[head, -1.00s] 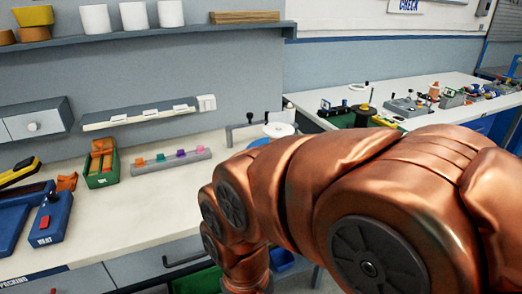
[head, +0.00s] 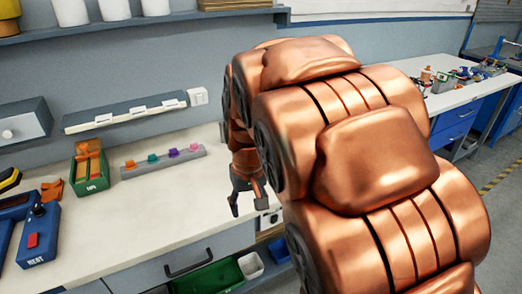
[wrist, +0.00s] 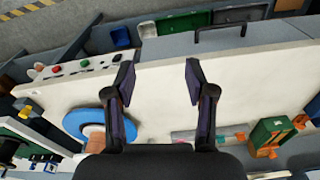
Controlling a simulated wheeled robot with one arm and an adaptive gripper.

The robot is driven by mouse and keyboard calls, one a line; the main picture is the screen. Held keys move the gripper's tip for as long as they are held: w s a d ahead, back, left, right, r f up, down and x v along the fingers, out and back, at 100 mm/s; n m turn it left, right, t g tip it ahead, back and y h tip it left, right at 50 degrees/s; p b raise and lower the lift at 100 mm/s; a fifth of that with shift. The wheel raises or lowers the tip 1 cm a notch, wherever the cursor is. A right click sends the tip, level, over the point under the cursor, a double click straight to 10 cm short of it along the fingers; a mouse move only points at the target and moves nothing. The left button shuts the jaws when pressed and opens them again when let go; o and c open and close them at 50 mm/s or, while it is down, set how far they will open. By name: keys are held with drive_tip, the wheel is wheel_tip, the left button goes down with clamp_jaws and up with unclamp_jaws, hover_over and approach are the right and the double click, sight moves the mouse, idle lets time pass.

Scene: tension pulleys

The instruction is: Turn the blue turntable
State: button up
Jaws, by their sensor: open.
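The blue turntable (wrist: 75,122) is a round blue disc on the white counter, at the left of the wrist view. A tan, rounded piece (wrist: 93,137) sits at its middle, and its lower part is cut off by my gripper. In the head view my arm hides the turntable. My gripper (wrist: 158,76) is open and empty, with bare counter between its fingers. The turntable lies beside its left finger, apart from the fingertips. In the head view my gripper (head: 247,202) points down near the counter's front edge.
A grey rail with coloured pegs (head: 163,160) and a green box of orange parts (head: 90,168) stand on the counter. A blue box with a red button (head: 40,235) is at the left. A button panel (wrist: 75,67) lies near the turntable. The counter's middle is clear.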

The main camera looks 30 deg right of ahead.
drive_tip(key=w+d+f+m+t+h+p, duration=0.1)
drive_tip(key=w+d+f+t+h+p, duration=0.15)
drive_tip(key=w+d, duration=1.95)
drive_tip(key=shift+t+y, duration=0.45)
drive_tip(key=shift+t, duration=0.1)
drive_tip(key=shift+w+a+f+p, duration=0.1)
drive_tip(key=shift+w+f+p, duration=0.5)
drive_tip(key=shift+w+f, duration=0.45)
drive_tip(key=shift+w+a+f+p, duration=0.1)
drive_tip(key=shift+w+f+p, duration=0.5)
drive_tip(key=shift+f, duration=0.7)
drive_tip(key=shift+w+a+f+p, duration=0.1)
drive_tip(key=shift+w+f+p, duration=0.5)
drive_tip(key=shift+w+f, duration=0.45)
drive_tip(key=shift+s+f, duration=0.15)
drive_tip(key=shift+s, duration=0.05)
clamp_jaws()
